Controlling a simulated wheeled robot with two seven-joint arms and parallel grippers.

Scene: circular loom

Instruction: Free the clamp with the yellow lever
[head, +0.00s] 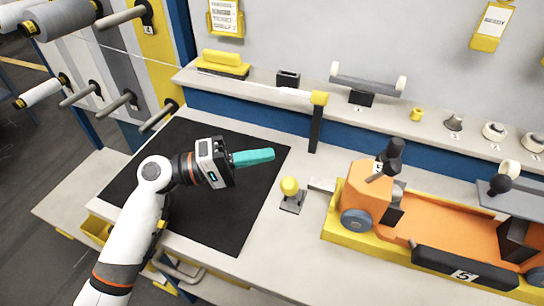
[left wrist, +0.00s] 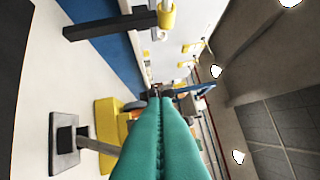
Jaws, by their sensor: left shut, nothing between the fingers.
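The yellow lever is a round yellow knob (head: 290,186) on a short stem over a small grey base (head: 291,204), left of the orange machine in the head view. Its grey base plate (left wrist: 65,143) and stem show at left in the left wrist view; the knob there seems hidden behind my fingers. My left gripper (head: 272,154) has teal fingers pressed together and empty. It is above the black mat, up and left of the knob in the picture and apart from it. The fingers fill the lower middle of the left wrist view (left wrist: 160,110). My right gripper is not seen.
The orange machine (head: 440,230) on its yellow base (head: 345,248) stands right of the lever. A black post with a yellow top (head: 318,98) rises behind it. A shelf (head: 255,88) with small parts runs along the back. The black mat (head: 225,225) is bare.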

